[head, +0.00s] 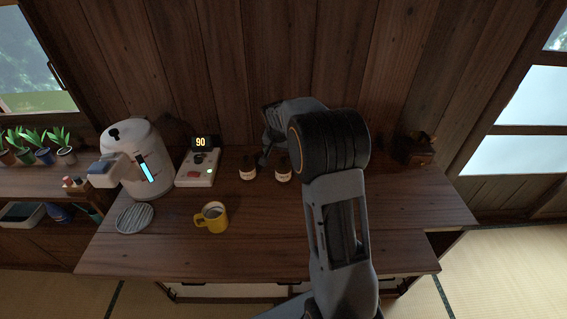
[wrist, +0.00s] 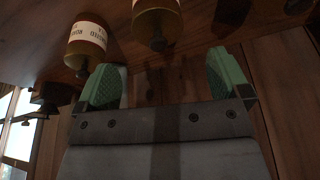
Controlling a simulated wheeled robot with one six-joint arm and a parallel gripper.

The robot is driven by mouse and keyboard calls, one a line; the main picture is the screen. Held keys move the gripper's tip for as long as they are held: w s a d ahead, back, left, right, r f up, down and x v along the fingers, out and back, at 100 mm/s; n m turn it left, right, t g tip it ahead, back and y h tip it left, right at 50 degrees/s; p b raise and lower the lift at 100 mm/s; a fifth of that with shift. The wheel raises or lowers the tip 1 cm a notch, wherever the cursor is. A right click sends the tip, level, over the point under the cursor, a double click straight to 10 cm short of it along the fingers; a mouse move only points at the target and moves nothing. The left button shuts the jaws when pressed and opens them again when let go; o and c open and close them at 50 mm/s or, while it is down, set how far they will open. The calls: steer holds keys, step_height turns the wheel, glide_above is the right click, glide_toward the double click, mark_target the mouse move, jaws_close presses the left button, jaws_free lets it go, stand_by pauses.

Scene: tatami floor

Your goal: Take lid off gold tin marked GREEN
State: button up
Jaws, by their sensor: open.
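Two small gold tins with pale labels stand side by side at the back of the wooden counter, left of my arm in the head view: a left tin (head: 247,172) and a right tin (head: 283,173). The wrist view is upside down. There, one tin (wrist: 87,42) has a label that seems to read ROASTED, and the other tin (wrist: 157,18) shows a dark lid knob. I cannot read GREEN on either. My gripper (wrist: 166,80) is open and empty, its green-padded fingers apart from both tins. In the head view, my arm largely hides it.
A yellow mug (head: 211,218) and a round striped coaster (head: 134,218) are at the front left. A dark wooden grinder-like object (head: 415,150) is at right. The front middle counter is clear.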

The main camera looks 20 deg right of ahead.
mark_target(283, 158)
steer(key=shift+p+x, duration=0.55)
steer(key=shift+x, duration=2.25)
steer(key=shift+s+r, duration=0.1)
steer(key=c, duration=1)
steer(key=shift+o, duration=0.2)
steer(key=shift+r, duration=0.1)
